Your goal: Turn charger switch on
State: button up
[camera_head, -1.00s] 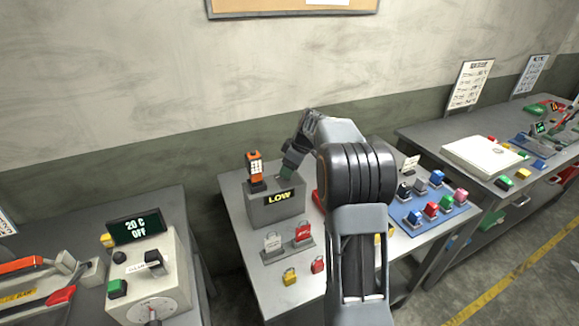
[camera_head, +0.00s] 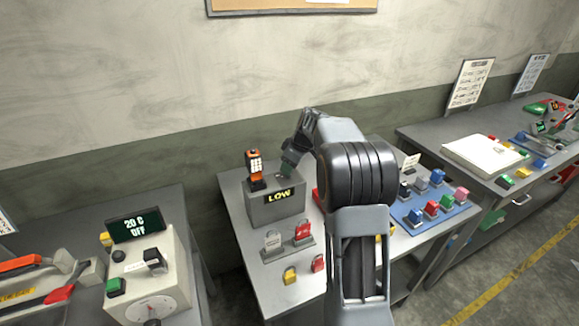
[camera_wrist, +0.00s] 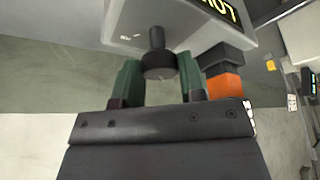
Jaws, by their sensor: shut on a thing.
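The charger (camera_head: 272,213) is a grey box with a yellow "LOW" display (camera_head: 280,196), standing on the middle table. An orange and black handset (camera_head: 255,168) stands upright on its top left; its orange part also shows in the wrist view (camera_wrist: 226,85). My gripper (camera_head: 287,170) is at the charger's top right. In the wrist view my gripper (camera_wrist: 160,80) has its green fingers on either side of a black switch lever (camera_wrist: 157,42) with a wide round end, and is shut on it. In the head view my fingers largely hide the lever.
Padlocks on a small stand (camera_head: 287,247) and loose yellow (camera_head: 290,275) and red (camera_head: 317,263) padlocks lie in front of the charger. A blue tray (camera_head: 432,215) of coloured blocks is at the right. A control box (camera_head: 150,280) is on the left table.

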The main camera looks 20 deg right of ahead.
jog(key=m+t+h+b, duration=0.1)
jog(key=m+b, duration=0.1)
jog(key=m, duration=0.2)
jog(key=shift+a, duration=0.15)
jog(key=m+h, duration=0.2)
jog(key=m, duration=0.2)
jog(key=shift+a+m+b, duration=0.1)
jog(key=shift+m+b, duration=0.2)
jog(key=m+h, duration=0.1)
jog(key=m, duration=0.3)
jog(key=shift+a+h, duration=0.1)
jog(key=shift+h, duration=0.3)
jog(key=shift+m+g+h+b, duration=0.5)
jog(key=shift+m+h+b, duration=0.1)
jog(key=shift+m, duration=1.5)
jog(key=o, duration=0.9)
jog(key=shift+r, duration=0.15)
jog(key=v, duration=1.3)
jog(key=shift+a+r, duration=0.2)
jog(key=shift+r, duration=0.1)
